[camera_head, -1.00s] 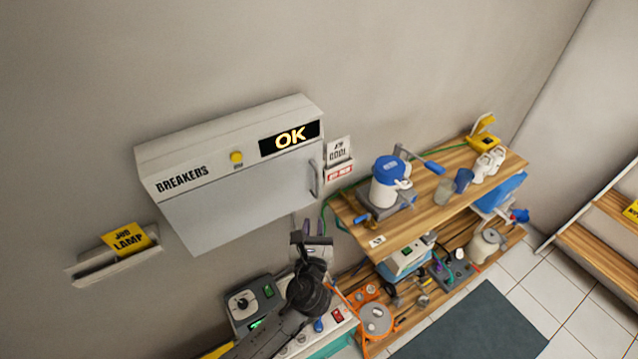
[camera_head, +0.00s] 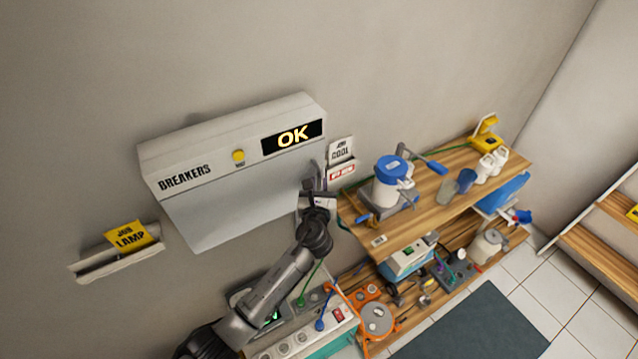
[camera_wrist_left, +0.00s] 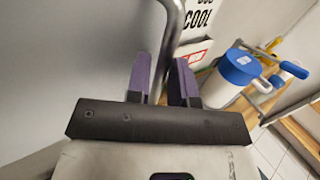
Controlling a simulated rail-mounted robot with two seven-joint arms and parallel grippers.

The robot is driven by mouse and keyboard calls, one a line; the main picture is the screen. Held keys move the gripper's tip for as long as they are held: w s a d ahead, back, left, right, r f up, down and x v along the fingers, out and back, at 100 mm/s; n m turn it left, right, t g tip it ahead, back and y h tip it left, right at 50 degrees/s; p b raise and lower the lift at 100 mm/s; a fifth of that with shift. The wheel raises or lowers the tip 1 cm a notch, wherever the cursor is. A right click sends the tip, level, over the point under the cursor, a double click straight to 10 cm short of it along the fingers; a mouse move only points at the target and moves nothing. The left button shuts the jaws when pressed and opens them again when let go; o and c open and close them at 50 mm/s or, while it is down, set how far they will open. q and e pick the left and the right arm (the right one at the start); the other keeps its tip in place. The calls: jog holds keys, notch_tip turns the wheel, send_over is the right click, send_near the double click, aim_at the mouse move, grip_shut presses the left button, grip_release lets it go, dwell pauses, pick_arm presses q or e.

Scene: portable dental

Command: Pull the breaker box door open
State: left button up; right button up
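The breaker box (camera_head: 235,165) is on the wall, with a grey door (camera_head: 240,205) that looks closed. Its upper panel has a yellow button and a lit OK sign. The curved metal door handle (camera_wrist_left: 174,25) stands at the door's right side. My left gripper (camera_head: 315,180) is at this handle. In the left wrist view its two purple-lined fingers (camera_wrist_left: 161,82) are close together on either side of the bar and look shut on it; exact contact is hard to see. The gripper hides much of the handle in the head view. My right gripper is not in view.
A JOB COOL card holder (camera_head: 340,165) is on the wall just right of the handle. A wooden shelf unit (camera_head: 425,225) with a blue-lidded jug (camera_head: 388,185) stands further right. A JOB LAMP card (camera_head: 127,236) sits in a wall holder at left.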

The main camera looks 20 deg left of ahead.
pick_arm(q)
jog(key=shift+w+a, duration=0.15)
jog(key=shift+w, duration=0.3)
grip_shut()
